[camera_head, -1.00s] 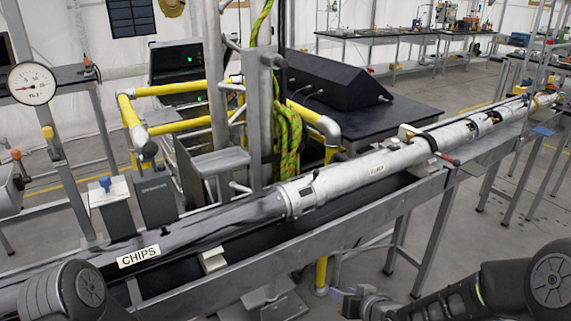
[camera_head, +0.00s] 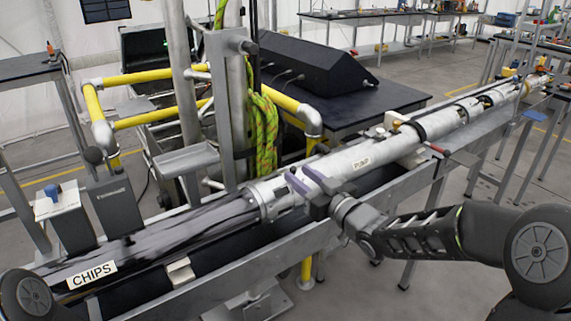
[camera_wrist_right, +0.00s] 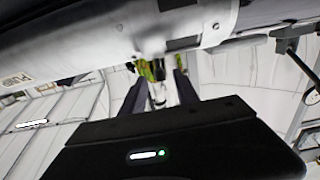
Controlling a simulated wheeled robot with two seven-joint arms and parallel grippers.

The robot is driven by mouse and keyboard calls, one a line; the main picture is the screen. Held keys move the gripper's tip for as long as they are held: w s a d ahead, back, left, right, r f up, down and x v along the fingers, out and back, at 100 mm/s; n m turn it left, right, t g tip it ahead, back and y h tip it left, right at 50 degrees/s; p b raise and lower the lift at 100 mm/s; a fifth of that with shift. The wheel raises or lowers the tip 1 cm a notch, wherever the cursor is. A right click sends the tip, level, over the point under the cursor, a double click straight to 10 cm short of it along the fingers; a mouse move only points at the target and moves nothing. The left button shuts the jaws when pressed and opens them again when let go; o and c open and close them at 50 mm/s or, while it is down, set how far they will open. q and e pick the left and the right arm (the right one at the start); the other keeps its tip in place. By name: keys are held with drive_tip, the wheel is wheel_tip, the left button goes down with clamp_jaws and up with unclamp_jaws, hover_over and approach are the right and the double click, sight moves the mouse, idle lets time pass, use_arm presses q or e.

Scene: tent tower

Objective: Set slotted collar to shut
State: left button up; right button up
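The slotted collar (camera_head: 266,198) is a light metal ring around the long tube, where the dark CHIPS section meets the PUMP section. My right gripper (camera_head: 302,176) is at the tube just right of the collar, and its fingers hide part of the metal there. In the right wrist view the two dark fingers (camera_wrist_right: 160,90) stand apart with a gap between them. The metal tube with dark slots (camera_wrist_right: 215,22) runs across the top of that view, beyond the fingers. I cannot tell whether the fingers touch it. My left gripper is out of view.
The tube lies along a metal trough (camera_head: 315,240) on legs. A yellow railing (camera_head: 160,118), a grey post (camera_head: 229,110) and green hoses (camera_head: 263,130) stand close behind it. A black console (camera_head: 310,65) sits on a dark table further back.

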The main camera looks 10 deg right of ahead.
drive_tip(key=p+x, duration=0.1)
drive_tip(key=x, duration=0.5)
drive_tip(key=shift+w+a+f, duration=0.1)
drive_tip(key=shift+w, duration=0.2)
clamp_jaws()
idle(1.1)
